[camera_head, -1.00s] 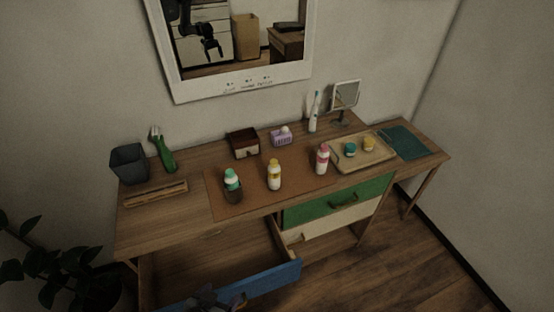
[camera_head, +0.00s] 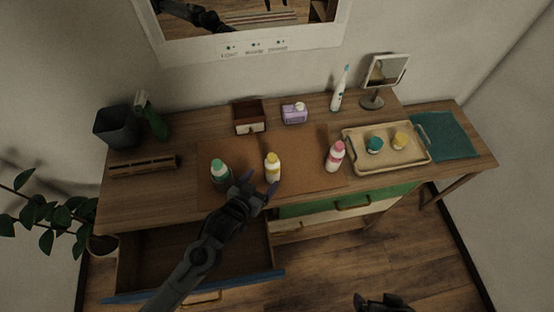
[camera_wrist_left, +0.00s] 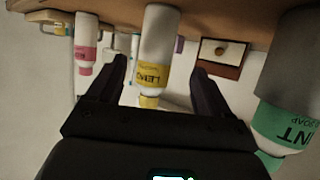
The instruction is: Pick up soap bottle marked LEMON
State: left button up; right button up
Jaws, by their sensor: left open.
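The LEMON soap bottle (camera_head: 272,167) is white with a yellow cap and yellow label band, upright on the brown mat (camera_head: 305,155). In the left wrist view, which is upside down, the LEMON bottle (camera_wrist_left: 158,50) appears between my two fingers. My left gripper (camera_head: 259,186) is open, just in front of the bottle, with nothing gripped. I cannot tell whether a finger touches it. My right gripper (camera_head: 382,302) shows only partly at the bottom edge, and its jaws are unclear.
A pink-capped bottle (camera_head: 335,155) stands right, beside a tray (camera_head: 385,165). A brown box (camera_head: 249,117) and purple holder (camera_head: 294,113) are behind. The blue-fronted drawer (camera_head: 135,297) is open below.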

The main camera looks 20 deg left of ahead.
aim_at(275, 165)
pick_arm(q)
jog(key=x, duration=0.3)
jog(key=shift+d+r+x, duration=0.15)
jog(key=shift+x, duration=1)
jog(key=shift+d+r+x, duration=0.1)
jog(key=shift+d+x, duration=0.1)
jog(key=shift+x, duration=0.95)
jog(key=shift+w+f, duration=0.25)
jog(key=shift+w, duration=0.3)
jog(key=c, duration=1)
jog(key=shift+c, duration=0.9)
jog(key=shift+r, duration=0.2)
